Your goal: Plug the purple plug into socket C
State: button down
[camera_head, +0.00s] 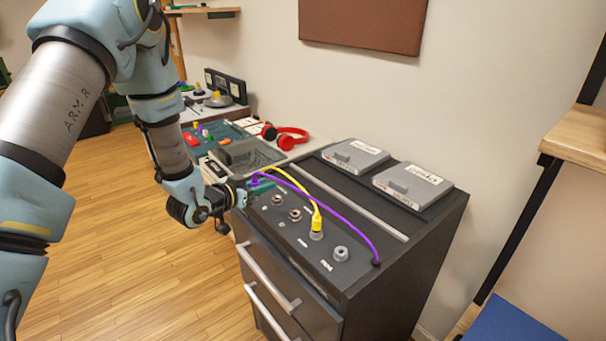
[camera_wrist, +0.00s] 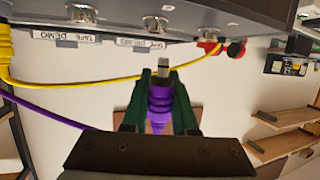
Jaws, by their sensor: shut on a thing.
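The purple plug (camera_wrist: 159,105) has a metal tip and a ribbed purple body. My gripper (camera_wrist: 157,100) is shut around that body, with the tip pointing at the socket panel and apart from it. In the head view my gripper (camera_head: 256,185) is at the far left end of the cabinet top. A purple cable (camera_head: 330,212) arches from it to the cabinet's right corner. Round metal sockets, such as this one (camera_head: 295,215), line the panel; one socket (camera_wrist: 155,23) shows just above the plug tip in the wrist view. I cannot read which is C.
A yellow plug (camera_head: 316,224) sits in the panel, its yellow cable (camera_head: 290,180) arching near the purple one. Two grey boxes (camera_head: 355,156) (camera_head: 412,186) lie at the back of the cabinet (camera_head: 400,270). Red headphones (camera_head: 285,136) lie beyond.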

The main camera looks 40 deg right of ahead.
jog(key=s+d+r+m+g, duration=0.3)
jog(key=s+d+g, duration=0.1)
jog(key=s+d, duration=0.4)
jog(key=b, duration=0.2)
send_over(302, 214)
jog(key=shift+d+f, duration=0.15)
jog(key=shift+f, duration=0.9)
jog(key=shift+d+f, duration=0.15)
jog(key=shift+f, duration=0.9)
jog(key=shift+f+b, duration=0.5)
jog(key=shift+f, duration=0.15)
jog(key=shift+a+f+b, duration=0.1)
jog(key=shift+f+b, duration=0.9)
jog(key=shift+b, duration=0.05)
jog(key=c, duration=0.6)
grip_release()
jog(key=shift+a, duration=0.1)
jog(key=b+v, duration=0.3)
jog(key=v, duration=0.7)
jog(key=shift+a, duration=0.4)
